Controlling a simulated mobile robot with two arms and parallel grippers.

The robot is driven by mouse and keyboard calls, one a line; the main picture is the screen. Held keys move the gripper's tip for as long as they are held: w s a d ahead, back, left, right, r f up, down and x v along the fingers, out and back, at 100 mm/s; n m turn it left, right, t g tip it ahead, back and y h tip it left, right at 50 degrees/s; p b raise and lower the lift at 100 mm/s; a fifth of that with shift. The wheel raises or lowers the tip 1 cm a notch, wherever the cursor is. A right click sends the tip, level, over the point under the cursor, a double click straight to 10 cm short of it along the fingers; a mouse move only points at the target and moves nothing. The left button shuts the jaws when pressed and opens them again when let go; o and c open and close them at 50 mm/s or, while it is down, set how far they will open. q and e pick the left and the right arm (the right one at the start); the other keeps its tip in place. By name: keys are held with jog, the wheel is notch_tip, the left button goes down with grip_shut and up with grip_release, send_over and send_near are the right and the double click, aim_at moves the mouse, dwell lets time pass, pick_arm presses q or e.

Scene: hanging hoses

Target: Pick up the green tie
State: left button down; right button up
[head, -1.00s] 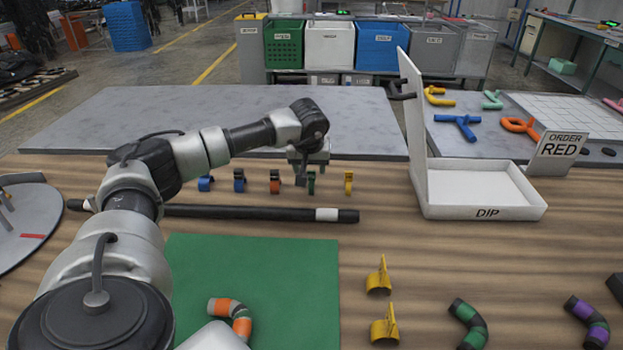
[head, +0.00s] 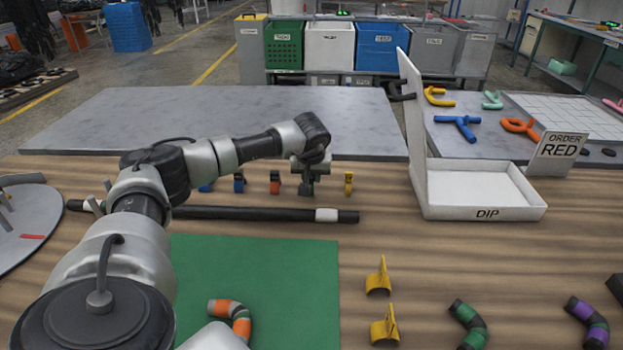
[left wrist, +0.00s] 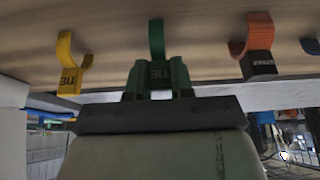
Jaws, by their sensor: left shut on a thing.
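The green tie (left wrist: 157,42) is a small hooked clip with a dark label block, seen in the left wrist view. My left gripper (left wrist: 157,82) is shut on its label block, with one finger on each side, and the curved hook sticks out beyond the fingers. In the head view my left gripper (head: 308,184) points down at the row of ties on the wooden table and hides most of the green tie. I cannot tell whether the tie still touches the table. My right gripper is not in view.
A yellow tie (head: 348,183) stands to the right of the gripper and an orange tie (head: 275,183) to the left, with a blue one (head: 239,183) beyond. A black rod (head: 250,213) lies just in front. The white DIP box (head: 484,211) stands to the right.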

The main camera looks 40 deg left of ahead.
pick_arm(q)
notch_tip(320, 180, up, 10)
jog(key=shift+r, duration=0.1)
dwell(0.4)
jog(key=c, duration=1.6)
grip_release()
grip_shut()
